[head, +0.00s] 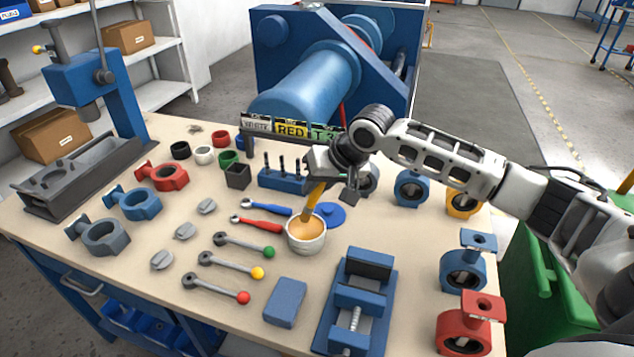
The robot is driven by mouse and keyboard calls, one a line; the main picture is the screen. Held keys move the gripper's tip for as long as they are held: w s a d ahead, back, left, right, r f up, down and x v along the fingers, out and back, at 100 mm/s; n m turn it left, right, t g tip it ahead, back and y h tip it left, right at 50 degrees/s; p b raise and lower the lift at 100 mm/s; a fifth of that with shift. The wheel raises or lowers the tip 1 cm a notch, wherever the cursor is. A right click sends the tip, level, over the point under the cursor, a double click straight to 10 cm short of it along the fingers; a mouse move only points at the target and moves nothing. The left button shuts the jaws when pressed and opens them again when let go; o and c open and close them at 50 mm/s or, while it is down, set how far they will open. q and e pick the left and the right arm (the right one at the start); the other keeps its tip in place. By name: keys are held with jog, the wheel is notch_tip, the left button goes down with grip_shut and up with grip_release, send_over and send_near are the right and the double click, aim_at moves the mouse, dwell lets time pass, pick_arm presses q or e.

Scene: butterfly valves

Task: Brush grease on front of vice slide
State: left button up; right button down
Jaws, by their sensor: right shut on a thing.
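My right gripper (329,168) is shut on a brush with a yellow handle (314,200). The brush points down into a pale round pot of orange-tan grease (306,232), and its lower end is at the grease. The blue vice (356,300) lies on the table to the right of and nearer than the pot, with its jaws and a metal screw showing. The brush is apart from the vice. My left gripper is not in view.
A blue lid (330,215) lies beside the pot. A blue block (285,302) lies left of the vice. Levers with coloured knobs (243,245) lie left of the pot. Blue and red valve bodies (463,325) stand along the right edge. A blue press (90,120) stands at the left.

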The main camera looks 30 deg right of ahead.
notch_tip(320, 180, up, 3)
jog(key=p, duration=0.2)
jog(key=shift+f+p, duration=0.1)
jog(key=shift+p, duration=0.2)
jog(key=shift+r, duration=1)
jog(key=s+a+r+n, duration=0.1)
jog(key=s+a, duration=0.3)
jog(key=s, duration=0.2)
jog(key=s+a+r+n+g+y, duration=0.1)
jog(key=s+a+n, duration=0.1)
jog(key=s+a, duration=0.3)
jog(key=s, duration=0.2)
jog(key=shift+s+a, duration=0.25)
jog(key=shift+s, duration=0.05)
